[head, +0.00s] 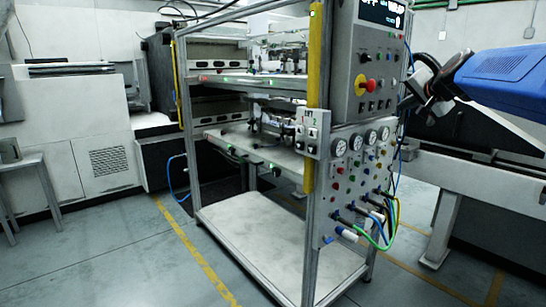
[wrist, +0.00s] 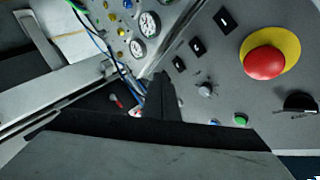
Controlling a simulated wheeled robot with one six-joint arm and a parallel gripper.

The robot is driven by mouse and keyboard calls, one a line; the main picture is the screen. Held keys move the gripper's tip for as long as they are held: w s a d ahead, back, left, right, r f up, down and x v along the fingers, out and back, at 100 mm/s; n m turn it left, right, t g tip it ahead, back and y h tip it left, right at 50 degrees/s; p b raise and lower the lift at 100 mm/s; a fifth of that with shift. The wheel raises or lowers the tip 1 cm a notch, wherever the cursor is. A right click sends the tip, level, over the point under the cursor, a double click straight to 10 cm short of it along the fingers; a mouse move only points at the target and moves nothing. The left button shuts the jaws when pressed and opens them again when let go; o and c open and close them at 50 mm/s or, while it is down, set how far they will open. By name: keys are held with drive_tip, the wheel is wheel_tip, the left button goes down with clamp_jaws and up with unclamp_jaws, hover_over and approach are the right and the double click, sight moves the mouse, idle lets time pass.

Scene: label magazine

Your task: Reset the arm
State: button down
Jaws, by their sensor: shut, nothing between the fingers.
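My gripper (head: 408,102) is at the right in the head view, at the end of my blue arm, close to the right edge of the grey control panel (head: 376,62). In the wrist view my gripper (wrist: 160,80) shows as dark fingers at the lower middle, shut and empty. The control panel (wrist: 215,70) fills much of that view behind the fingers. I cannot tell whether the fingers touch anything.
A red stop button (wrist: 264,62) on a yellow plate is on the panel. Pressure gauges (head: 340,147) and coloured hoses (head: 385,235) are below. The metal rack (head: 190,130) stands at centre. The floor (head: 130,250) at left is clear.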

drive_tip(key=s+a+f+n+g+y, duration=0.1)
drive_tip(key=s+a+f+n+g, duration=0.2)
drive_tip(key=s+a+f, duration=0.7)
drive_tip(key=s+a+f+n+g, duration=0.2)
drive_tip(key=s+f+n+g, duration=0.1)
drive_tip(key=s+f, duration=1)
drive_tip(key=s+a+f+n+g+h, duration=0.1)
drive_tip(key=s+f+n, duration=0.3)
drive_tip(key=s+f, duration=0.9)
drive_tip(key=s+g, duration=0.1)
drive_tip(key=s, duration=0.6)
drive_tip(key=shift+a+g, duration=0.4)
